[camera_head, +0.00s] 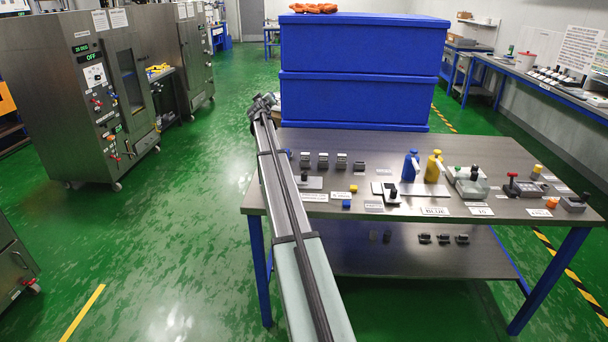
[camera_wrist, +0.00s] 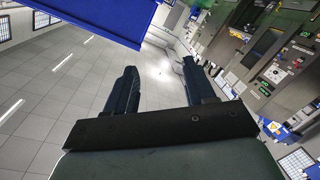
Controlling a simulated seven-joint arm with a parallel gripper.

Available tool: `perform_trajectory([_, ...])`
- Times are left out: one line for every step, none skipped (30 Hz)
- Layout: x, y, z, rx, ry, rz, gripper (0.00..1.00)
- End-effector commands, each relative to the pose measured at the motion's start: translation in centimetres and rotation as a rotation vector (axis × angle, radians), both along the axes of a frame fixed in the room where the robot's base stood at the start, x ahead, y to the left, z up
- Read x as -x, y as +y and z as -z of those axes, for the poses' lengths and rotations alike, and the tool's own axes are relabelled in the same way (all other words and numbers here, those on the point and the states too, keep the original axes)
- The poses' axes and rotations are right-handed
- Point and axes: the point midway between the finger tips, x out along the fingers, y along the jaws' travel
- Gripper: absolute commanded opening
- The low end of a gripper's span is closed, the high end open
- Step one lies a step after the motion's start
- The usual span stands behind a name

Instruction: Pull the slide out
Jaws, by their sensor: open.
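My gripper (camera_wrist: 160,80) is open and empty in the wrist view, its two dark fingers well apart with nothing between them. In the head view my gripper (camera_head: 265,102) is raised at the far end of my arm, left of the blue bins and beyond the table's back left corner. On the steel table (camera_head: 300,138) stand small devices: a grey block with knobs (camera_head: 470,183), a black-and-grey unit with a red knob (camera_head: 514,185) and a small plate with a black knob (camera_head: 391,194). I cannot tell which part is the slide. My gripper is apart from all of these.
Two stacked blue bins (camera_head: 360,70) stand behind the table. A blue bottle (camera_head: 411,165) and a yellow bottle (camera_head: 434,166) stand on it. Steel cabinets (camera_head: 85,90) line the left. Green floor between is free. A blue bin edge (camera_wrist: 100,15) shows in the wrist view.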

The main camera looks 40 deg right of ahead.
Motion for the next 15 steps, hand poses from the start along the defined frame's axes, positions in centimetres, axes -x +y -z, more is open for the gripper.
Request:
perform_trajectory([1.7, -3.7, -1.8, 0.007, -0.005, 0.045, 0.54])
perform_trajectory([2.7, -5.6, -2.7, 0.009, -0.006, 0.07, 0.54])
perform_trajectory([4.0, -7.8, -3.9, 0.014, -0.007, 0.101, 0.54])
perform_trajectory([5.0, -9.4, -4.7, 0.017, -0.009, 0.123, 0.54])
perform_trajectory([5.9, -10.8, -5.4, 0.018, -0.01, 0.143, 0.54])
perform_trajectory([7.2, -12.6, -6.3, 0.019, -0.011, 0.17, 0.54])
perform_trajectory([8.1, -13.8, -7.0, 0.02, -0.013, 0.189, 0.54])
perform_trajectory([8.9, -15.0, -7.5, 0.02, -0.014, 0.206, 0.54])
perform_trajectory([10.0, -16.4, -8.2, 0.016, -0.015, 0.229, 0.54])
perform_trajectory([10.9, -17.5, -8.7, 0.014, -0.016, 0.247, 0.54])
perform_trajectory([11.7, -18.5, -9.2, 0.011, -0.019, 0.264, 0.54])
perform_trajectory([12.8, -19.7, -9.8, 0.004, -0.022, 0.287, 0.54])
perform_trajectory([13.6, -20.7, -10.2, -0.003, -0.024, 0.305, 0.54])
perform_trajectory([14.5, -21.6, -10.6, -0.011, -0.026, 0.322, 0.54])
perform_trajectory([15.6, -22.7, -11.0, -0.025, -0.029, 0.347, 0.54])
